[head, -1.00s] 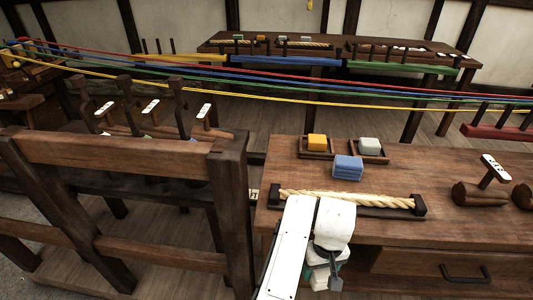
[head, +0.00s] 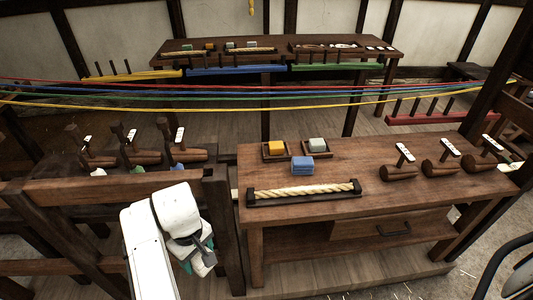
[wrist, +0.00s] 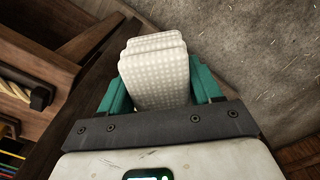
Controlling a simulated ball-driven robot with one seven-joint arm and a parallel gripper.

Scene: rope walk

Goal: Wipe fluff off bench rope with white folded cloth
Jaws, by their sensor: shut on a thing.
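The bench rope (head: 305,192) is a thick pale yellow twisted rope lying in a dark wooden holder along the bench's front edge. Its end also shows at the left of the wrist view (wrist: 15,85). I cannot make out fluff on it at this size. My gripper (head: 203,258) is left of the bench, apart from the rope and low. In the wrist view its teal fingers (wrist: 160,92) are shut on the white folded cloth (wrist: 155,72), a dotted, layered pad. The cloth is mostly hidden by my gripper in the head view.
A wooden frame (head: 215,210) stands close by my arm. Coloured ropes (head: 300,97) stretch across behind.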

